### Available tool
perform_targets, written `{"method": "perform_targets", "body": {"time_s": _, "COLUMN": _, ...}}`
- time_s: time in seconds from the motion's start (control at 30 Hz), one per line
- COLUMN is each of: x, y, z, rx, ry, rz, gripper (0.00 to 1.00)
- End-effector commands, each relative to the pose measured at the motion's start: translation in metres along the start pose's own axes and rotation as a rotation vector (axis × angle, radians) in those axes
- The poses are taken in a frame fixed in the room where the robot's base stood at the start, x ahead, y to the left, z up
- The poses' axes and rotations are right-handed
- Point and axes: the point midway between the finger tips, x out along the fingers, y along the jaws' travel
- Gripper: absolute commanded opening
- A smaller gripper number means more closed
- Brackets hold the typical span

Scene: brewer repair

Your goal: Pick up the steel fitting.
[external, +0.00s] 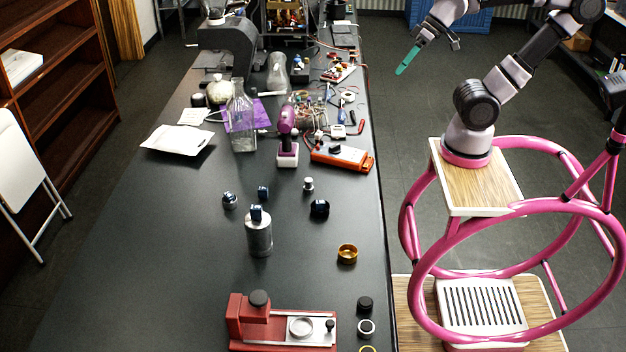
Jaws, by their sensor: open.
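A small silver fitting (308,184) stands upright on the dark bench, right of centre. It looks like the steel fitting. A second small part, silver and dark (230,200), sits further left, and I cannot tell its metal for sure. My gripper (429,58) is open and empty, raised at the upper right beyond the bench's right edge. One finger shows a teal pad. It is far from both parts and touches nothing.
A grey metal cylinder (259,234) with a dark top, dark caps (319,208) and a brass ring (347,254) stand nearby. A red fixture (282,326) is in front. A purple tool (287,135), an orange meter (342,158) and a glass bottle (241,125) stand behind. The bench's left front is clear.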

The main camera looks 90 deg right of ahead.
Motion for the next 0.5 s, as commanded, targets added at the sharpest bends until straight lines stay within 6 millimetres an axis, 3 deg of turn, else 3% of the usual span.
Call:
{"method": "perform_targets", "body": {"time_s": 0.17, "x": 0.038, "y": 0.003, "z": -0.002, "rx": -0.199, "ry": -0.150, "rz": 0.092, "gripper": 0.68}}
{"method": "perform_targets", "body": {"time_s": 0.5, "x": 0.145, "y": 0.004, "z": -0.002, "rx": -0.861, "ry": -0.501, "rz": 0.354, "gripper": 0.68}}
